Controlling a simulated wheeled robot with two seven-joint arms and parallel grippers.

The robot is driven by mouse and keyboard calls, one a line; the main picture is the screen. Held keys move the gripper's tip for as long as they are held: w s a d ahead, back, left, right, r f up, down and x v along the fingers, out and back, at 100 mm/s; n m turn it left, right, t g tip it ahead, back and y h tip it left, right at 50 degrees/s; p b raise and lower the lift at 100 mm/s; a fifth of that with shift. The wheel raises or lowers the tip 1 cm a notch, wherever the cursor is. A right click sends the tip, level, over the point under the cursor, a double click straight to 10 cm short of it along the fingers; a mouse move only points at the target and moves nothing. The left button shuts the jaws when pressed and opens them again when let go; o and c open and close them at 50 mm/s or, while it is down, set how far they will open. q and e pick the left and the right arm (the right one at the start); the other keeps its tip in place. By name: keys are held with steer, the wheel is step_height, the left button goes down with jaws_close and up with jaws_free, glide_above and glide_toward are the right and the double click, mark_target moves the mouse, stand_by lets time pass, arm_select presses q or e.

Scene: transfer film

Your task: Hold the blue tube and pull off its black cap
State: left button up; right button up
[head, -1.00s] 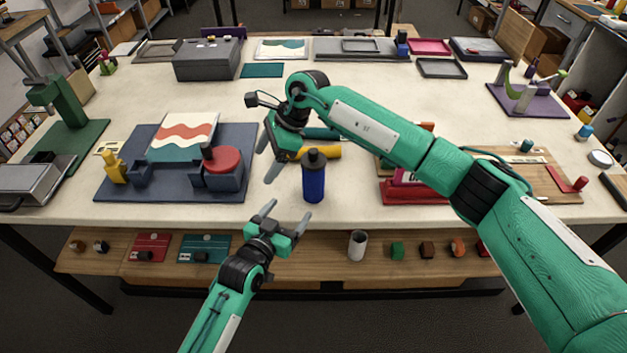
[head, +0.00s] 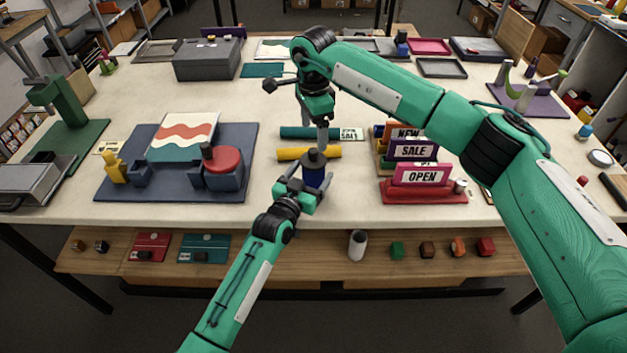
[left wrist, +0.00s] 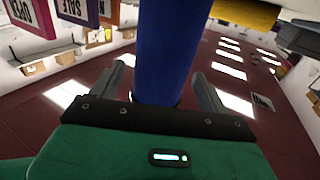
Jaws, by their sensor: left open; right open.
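The blue tube (head: 314,177) stands upright near the front edge of the table with its black cap (head: 314,157) on top. My left gripper (head: 312,190) is open at the tube's lower part, one finger on each side. In the left wrist view the blue tube (left wrist: 165,50) rises between the two open fingers (left wrist: 163,85), with a gap showing on both sides. My right gripper (head: 322,140) points down just above the cap in the head view. It is open, though its fingers overlap in this view. Whether it touches the cap cannot be told.
A yellow roll (head: 295,153) and a teal roll (head: 298,132) lie just behind the tube. Sign blocks on a red base (head: 425,192) stand to the right. A dark blue board (head: 225,190) with a red round part is left. The table's front edge is close.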

mark_target(316, 165)
arm_select(q)
steer(key=shift+x, duration=1.9)
steer(key=shift+c, duration=0.4)
